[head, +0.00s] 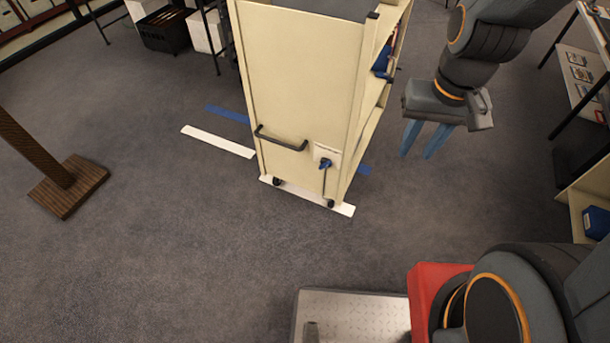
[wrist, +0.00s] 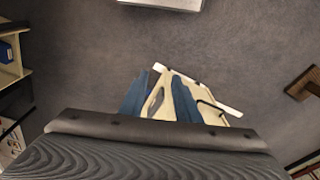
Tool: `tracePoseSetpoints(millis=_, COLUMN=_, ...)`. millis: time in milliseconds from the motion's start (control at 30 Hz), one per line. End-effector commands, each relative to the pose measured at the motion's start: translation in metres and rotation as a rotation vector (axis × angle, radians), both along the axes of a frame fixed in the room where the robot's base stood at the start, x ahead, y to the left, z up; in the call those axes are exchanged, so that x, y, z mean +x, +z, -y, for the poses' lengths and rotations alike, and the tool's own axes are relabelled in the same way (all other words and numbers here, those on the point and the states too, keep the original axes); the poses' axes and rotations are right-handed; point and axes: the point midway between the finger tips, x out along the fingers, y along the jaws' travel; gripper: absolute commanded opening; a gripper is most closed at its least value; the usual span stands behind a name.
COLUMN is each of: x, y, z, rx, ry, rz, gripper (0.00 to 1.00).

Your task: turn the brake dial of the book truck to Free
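The cream book truck (head: 300,90) stands upright in the middle of the head view. Its brake dial (head: 325,163) is a small blue knob on a pale plate (head: 333,153), low on the end panel's right side. The lettering on the plate is too small to read. A thin rod runs down below the dial. My gripper (head: 416,156) hangs to the right of the truck, with its two blue fingers apart and nothing between them. It is clear of the dial. The wrist view shows the fingers (wrist: 160,85) with part of the truck (wrist: 205,103) beyond; I cannot make out the dial there.
A black handle (head: 281,143) sticks out from the truck's end panel. White tape (head: 217,142) and blue tape (head: 228,114) mark the carpet. A wooden post (head: 68,185) stands at the left, and shelving (head: 590,185) at the right. The carpet before the truck is clear.

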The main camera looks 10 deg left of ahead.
Motion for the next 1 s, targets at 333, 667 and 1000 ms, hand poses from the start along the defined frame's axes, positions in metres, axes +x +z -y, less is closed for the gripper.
tracePoseSetpoints(millis=333, x=0.108, y=-0.127, z=-0.08, rx=0.11, ry=-0.178, rz=0.233, gripper=0.3)
tracePoseSetpoints(millis=667, x=0.188, y=-0.236, z=-0.14, rx=0.18, ry=-0.385, rz=0.469, gripper=0.3)
tracePoseSetpoints(millis=1000, x=0.239, y=-0.341, z=-0.177, rx=0.205, ry=-0.577, rz=0.735, gripper=0.3)
